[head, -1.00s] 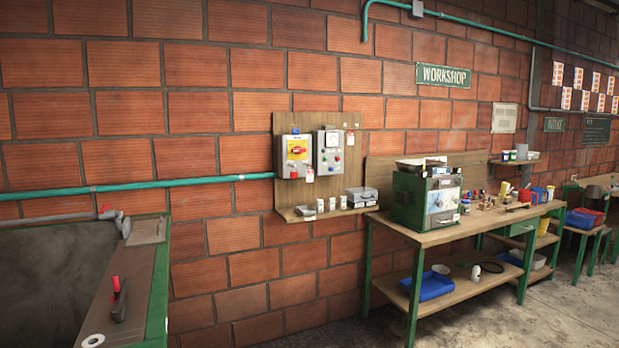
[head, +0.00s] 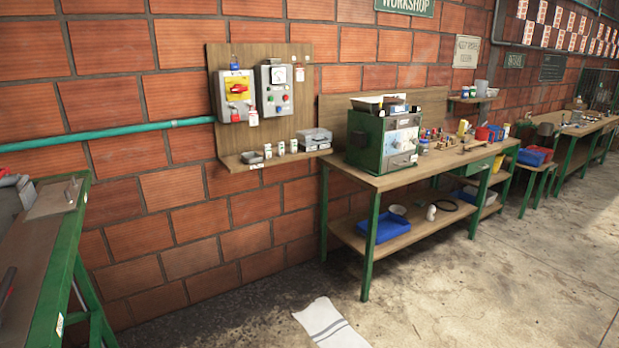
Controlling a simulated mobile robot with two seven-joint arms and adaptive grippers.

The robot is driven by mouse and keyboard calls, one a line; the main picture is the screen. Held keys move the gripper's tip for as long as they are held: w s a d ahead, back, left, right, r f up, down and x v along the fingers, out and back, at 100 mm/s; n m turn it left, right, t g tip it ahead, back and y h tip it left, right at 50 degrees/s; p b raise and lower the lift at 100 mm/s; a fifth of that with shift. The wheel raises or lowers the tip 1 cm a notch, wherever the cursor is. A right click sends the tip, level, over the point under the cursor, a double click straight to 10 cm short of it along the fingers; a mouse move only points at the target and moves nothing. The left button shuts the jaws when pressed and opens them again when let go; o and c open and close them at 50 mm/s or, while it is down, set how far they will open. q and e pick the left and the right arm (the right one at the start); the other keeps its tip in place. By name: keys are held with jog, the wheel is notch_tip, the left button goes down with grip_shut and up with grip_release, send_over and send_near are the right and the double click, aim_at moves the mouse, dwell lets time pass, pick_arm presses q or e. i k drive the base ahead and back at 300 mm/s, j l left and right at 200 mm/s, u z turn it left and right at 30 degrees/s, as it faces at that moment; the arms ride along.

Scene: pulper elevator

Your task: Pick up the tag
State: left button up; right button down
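Another small pale tag (head: 299,73) is at the upper right of the grey control box (head: 277,90). Both boxes are on a wooden wall board (head: 220,60). I cannot tell which tag the task means, and any writing on them is too small to read. Neither of my grippers shows in the head view.
A shelf (head: 236,165) under the boxes holds several small items. A green-legged workbench (head: 372,178) with a green machine (head: 366,140) stands to the right. A white cloth (head: 330,325) lies on the open floor.

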aim_at(253, 115)
jog(key=i+z, duration=0.4)
jog(key=i, duration=1.2)
jog(key=i+l+u, duration=0.1)
jog(key=i+u, duration=0.15)
jog(key=i, duration=0.25)
jog(key=i+l+u, duration=0.2)
jog(key=i, duration=0.25)
jog(key=i+l+u, duration=0.25)
jog(key=i, duration=0.25)
